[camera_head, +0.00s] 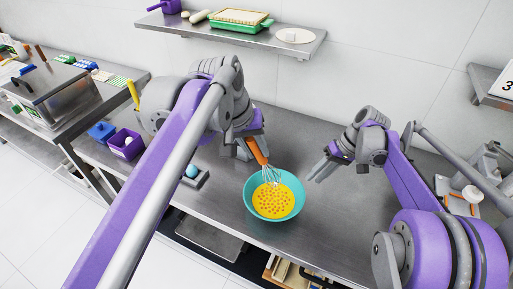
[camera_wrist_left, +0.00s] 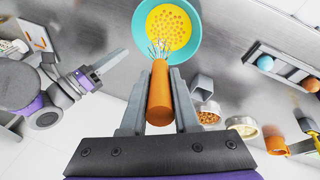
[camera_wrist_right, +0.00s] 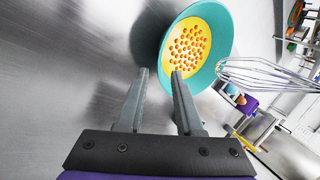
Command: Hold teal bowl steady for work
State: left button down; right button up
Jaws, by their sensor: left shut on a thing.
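The teal bowl (camera_head: 248,199) stands upright on the steel table and holds yellow liquid with orange dots. It also shows in the left wrist view (camera_wrist_left: 139,28) and the right wrist view (camera_wrist_right: 226,40). My left gripper (camera_head: 249,152) is shut on the orange handle of a whisk (camera_wrist_left: 159,95). The whisk's wire end (camera_wrist_right: 262,75) points down over the bowl and appears above the liquid. My right gripper (camera_head: 318,170) is open and empty, to the right of the bowl. Its fingers (camera_wrist_right: 160,72) point towards the bowl's rim, with a gap visible in the head view.
A small holder with a blue ball (camera_head: 192,170) sits left of the bowl. A purple bin (camera_head: 125,144) and blue bin (camera_head: 102,132) stand further left. The bowl is near the table's front edge. The table behind and right of it is clear.

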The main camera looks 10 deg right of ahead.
jog(key=shift+x, duration=3.1)
grip_shut()
jog(key=shift+o, duration=0.2)
grip_release()
